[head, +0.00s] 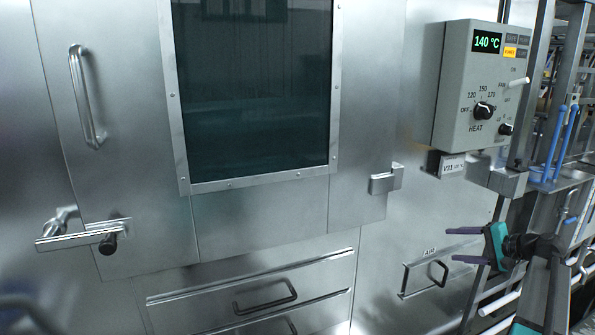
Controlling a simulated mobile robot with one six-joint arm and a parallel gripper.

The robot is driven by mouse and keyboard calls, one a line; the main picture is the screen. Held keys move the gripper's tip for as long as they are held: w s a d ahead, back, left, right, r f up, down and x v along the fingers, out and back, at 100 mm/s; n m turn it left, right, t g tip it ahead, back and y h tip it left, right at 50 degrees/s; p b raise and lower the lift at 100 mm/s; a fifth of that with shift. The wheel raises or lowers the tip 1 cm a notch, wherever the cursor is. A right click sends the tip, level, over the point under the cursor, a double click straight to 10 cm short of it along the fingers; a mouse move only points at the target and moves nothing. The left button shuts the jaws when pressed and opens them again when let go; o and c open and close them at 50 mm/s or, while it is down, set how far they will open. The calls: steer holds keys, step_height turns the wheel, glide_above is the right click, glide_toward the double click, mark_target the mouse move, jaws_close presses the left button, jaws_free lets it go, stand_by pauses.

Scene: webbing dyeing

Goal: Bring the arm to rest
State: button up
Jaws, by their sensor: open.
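My gripper (462,246) is at the lower right of the head view, in front of the steel machine. Its two dark fingers point left and stand apart, with nothing between them. Its teal and black body (497,246) shows behind the fingers. My arm continues down toward the bottom right corner and is partly cut off by the frame.
A steel cabinet door with a dark window (255,95) is shut, with a lever handle (85,234) at left. A control box (480,85) at upper right reads 140 °C. Below are a drawer handle (265,298) and an air handle (425,276). Blue tools (567,140) stand in a rack at right.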

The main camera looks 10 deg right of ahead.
steer(key=s+a+f+n+g, duration=0.15)
steer(key=a+f+g, duration=0.25)
steer(key=a+f, duration=0.95)
steer(key=s+a+f+n+g, duration=0.1)
steer(key=a+f+n+g, duration=0.15)
steer(key=a+f, duration=1.05)
steer(key=s+a+f+n+g, duration=0.1)
steer(key=s+a+f+g, duration=0.1)
steer(key=s+a+f, duration=0.3)
steer(key=s+a+f+g, duration=0.1)
steer(key=s+f, duration=0.1)
steer(key=f, duration=0.5)
steer(key=s+a+f+n+g, duration=0.1)
steer(key=s+a+f+g, duration=0.1)
steer(key=s+a+f, duration=0.3)
steer(key=s+a+f+n+g+h, duration=0.1)
steer(key=s+f, duration=0.3)
steer(key=s, duration=0.4)
steer(key=s+a+f+n+g+h, duration=0.2)
steer(key=s+a+f+n, duration=0.1)
steer(key=s, duration=0.5)
steer(key=s+a+f+n+g+h, duration=0.2)
steer(key=s+f, duration=0.4)
steer(key=s, duration=0.2)
steer(key=shift+s+a+n+h+p, duration=0.3)
steer(key=shift+s+a+n, duration=0.05)
steer(key=shift+n, duration=0.05)
steer(key=shift+r+g, duration=0.1)
steer(key=shift+g, duration=0.15)
